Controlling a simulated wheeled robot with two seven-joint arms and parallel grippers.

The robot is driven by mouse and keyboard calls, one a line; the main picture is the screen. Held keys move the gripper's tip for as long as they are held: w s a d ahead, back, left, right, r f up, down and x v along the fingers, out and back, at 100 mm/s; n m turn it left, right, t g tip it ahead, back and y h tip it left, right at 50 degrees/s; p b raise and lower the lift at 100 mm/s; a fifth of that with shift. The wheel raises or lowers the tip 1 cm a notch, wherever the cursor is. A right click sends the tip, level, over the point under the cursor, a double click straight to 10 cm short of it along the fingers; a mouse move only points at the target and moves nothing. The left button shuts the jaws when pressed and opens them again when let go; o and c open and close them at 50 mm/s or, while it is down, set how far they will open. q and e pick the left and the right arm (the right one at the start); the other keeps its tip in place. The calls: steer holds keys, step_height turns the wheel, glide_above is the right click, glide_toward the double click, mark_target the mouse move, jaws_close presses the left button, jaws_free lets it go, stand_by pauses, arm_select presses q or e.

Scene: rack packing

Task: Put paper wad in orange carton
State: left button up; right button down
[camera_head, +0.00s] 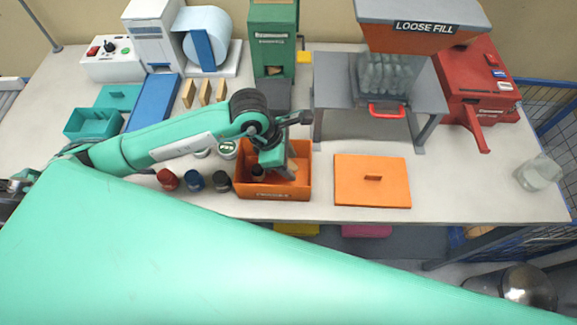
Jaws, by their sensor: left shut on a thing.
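The orange carton (273,195) stands open near the table's front edge, left of the middle. My left gripper (272,168) reaches down into it from above, shut on a tan thing (291,170) that looks like the paper wad. My gripper and wrist hide part of it, so I cannot tell whether it touches the carton floor. A small dark brown round thing (258,173) shows inside the carton's left part. My right gripper is not in view.
A flat orange lid (372,190) lies right of the carton. Red (167,180), blue (194,181) and dark (221,182) jars stand left of it. The loose fill machine (420,40) and green dispenser (272,40) stand behind. The table is clear at the front right.

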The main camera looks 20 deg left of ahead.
arm_select(q)
step_height(320, 180, down, 4)
steer(key=shift+f+p, duration=0.1)
steer(key=shift+p, duration=0.4)
steer(key=shift+f, duration=0.1)
steer(key=shift+f, duration=0.15)
steer(key=o, duration=0.9)
steer(key=shift+o, duration=0.2)
